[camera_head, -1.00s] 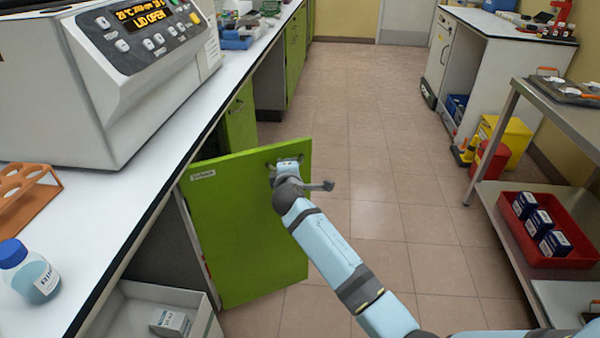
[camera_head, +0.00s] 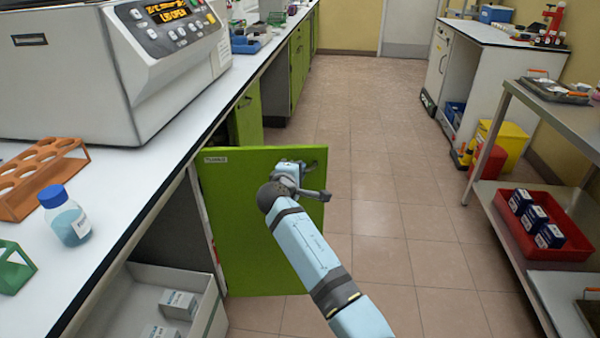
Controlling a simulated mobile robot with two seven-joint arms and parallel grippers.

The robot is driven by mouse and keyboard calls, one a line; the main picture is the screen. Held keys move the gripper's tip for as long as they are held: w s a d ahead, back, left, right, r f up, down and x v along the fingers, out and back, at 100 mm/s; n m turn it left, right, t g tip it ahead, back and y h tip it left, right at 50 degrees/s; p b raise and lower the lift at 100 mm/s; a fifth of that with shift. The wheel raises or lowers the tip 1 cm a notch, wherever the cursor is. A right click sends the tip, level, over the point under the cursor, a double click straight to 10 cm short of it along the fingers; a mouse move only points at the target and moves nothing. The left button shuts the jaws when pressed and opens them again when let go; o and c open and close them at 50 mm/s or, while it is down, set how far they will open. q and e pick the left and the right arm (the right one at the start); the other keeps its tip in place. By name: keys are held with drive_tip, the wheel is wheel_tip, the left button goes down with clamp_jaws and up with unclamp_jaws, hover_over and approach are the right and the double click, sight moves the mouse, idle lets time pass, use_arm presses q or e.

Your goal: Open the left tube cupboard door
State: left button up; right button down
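The green tube cupboard door (camera_head: 245,235), with a small white label at its top left corner, stands swung out from under the left bench. Its left edge is at the cupboard and its free edge points right into the aisle. My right gripper (camera_head: 290,168) is at the door's upper right corner, by the handle. The wrist and the small fingers hide most of the handle, so I cannot tell whether the fingers are shut on it. My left gripper is not in view.
A white open drawer or bin (camera_head: 208,315) with small boxes is below the bench, left of the door. The bench top carries an orange rack (camera_head: 40,175), a blue-capped bottle (camera_head: 66,218) and a large machine (camera_head: 100,75). A steel shelf trolley (camera_head: 482,210) stands right. The aisle floor between is clear.

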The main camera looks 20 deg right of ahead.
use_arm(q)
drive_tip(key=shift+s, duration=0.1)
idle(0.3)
use_arm(e)
drive_tip(key=c, duration=1.5)
unclamp_jaws()
drive_tip(key=shift+s, duration=0.1)
